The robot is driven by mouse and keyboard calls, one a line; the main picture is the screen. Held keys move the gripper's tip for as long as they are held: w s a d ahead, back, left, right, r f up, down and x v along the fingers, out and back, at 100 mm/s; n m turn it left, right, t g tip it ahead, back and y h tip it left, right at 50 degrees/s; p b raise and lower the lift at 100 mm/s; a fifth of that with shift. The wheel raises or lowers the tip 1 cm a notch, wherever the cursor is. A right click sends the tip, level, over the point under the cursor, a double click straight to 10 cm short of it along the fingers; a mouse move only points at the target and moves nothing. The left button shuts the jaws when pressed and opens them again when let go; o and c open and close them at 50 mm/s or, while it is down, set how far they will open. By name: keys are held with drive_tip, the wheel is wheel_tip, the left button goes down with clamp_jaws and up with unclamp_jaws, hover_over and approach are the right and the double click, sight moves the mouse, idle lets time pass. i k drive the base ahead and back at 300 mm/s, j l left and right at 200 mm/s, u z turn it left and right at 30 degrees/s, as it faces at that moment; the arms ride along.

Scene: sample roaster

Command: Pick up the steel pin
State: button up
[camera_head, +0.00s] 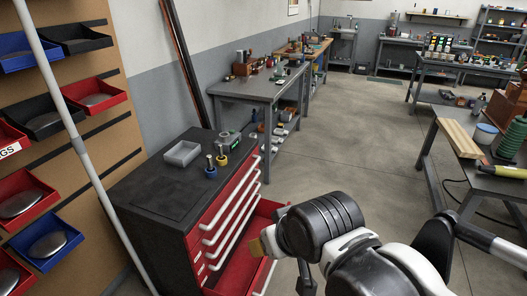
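I cannot make out a steel pin in this view. A black-topped tool cabinet (150,190) with red drawers stands left of centre. On its top are a grey open tray (182,153), two small pieces with a yellow (222,158) and a blue base (210,171), and a grey device (230,141). A lower red drawer (235,272) is pulled out, and its visible floor looks bare. My black-and-white arm hangs in front of the drawer's right side and hides part of it. My gripper is mostly hidden by the arm, and its fingertips cannot be made out.
A wall board with red, blue and black bins (44,238) is on the left, with a pale pole before it. A grey workbench (250,90) stands behind the cabinet. Another bench (492,180) with a wooden board (458,138) is at right. The middle floor is clear.

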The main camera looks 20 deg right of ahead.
sight(209, 159)
drive_tip(key=i+l+z, duration=0.15)
drive_tip(key=i+l, duration=0.15)
drive_tip(key=i+l+z, duration=0.1)
drive_tip(key=i, duration=0.4)
drive_tip(key=l, duration=0.1)
